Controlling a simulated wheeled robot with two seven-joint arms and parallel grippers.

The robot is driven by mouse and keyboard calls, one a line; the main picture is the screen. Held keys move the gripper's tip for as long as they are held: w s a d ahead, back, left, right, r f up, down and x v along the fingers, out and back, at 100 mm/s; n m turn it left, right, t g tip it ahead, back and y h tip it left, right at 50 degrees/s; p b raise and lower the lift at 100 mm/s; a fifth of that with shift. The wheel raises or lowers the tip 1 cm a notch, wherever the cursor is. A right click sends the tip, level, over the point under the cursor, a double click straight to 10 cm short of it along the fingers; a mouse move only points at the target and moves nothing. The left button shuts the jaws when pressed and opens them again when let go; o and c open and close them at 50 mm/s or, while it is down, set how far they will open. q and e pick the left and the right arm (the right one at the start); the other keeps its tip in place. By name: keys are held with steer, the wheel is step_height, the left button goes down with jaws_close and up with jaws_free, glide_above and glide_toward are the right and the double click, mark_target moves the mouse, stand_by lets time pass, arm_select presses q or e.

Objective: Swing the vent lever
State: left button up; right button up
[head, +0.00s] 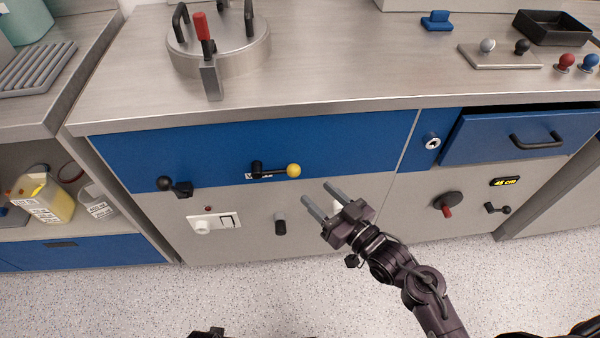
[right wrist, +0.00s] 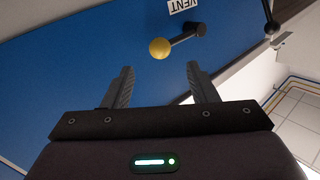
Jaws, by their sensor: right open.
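The vent lever is a black arm with a yellow ball knob (head: 293,170) on the blue front panel. It lies about level in the head view, knob at the right end. In the right wrist view the knob (right wrist: 159,48) shows just beyond the fingertips, beside a "VENT" label (right wrist: 183,5). My right gripper (head: 318,192) is open and empty, just below and right of the knob in the head view. In the right wrist view the knob lies roughly in line with the gap between the fingers (right wrist: 159,66), not visibly touching them.
A black-knobbed lever (head: 165,184) is at the panel's left. A white switch plate (head: 214,222) and a dark handle (head: 280,223) are below. A partly open blue drawer (head: 490,143) is at right. The steel worktop edge (head: 300,110) runs above; a lidded chamber (head: 218,50) stands on it.

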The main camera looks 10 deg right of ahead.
mark_target(298, 175)
steer(key=x, duration=0.7)
steer(key=shift+w+a, duration=0.15)
steer(key=shift+w, duration=0.1)
jaws_close()
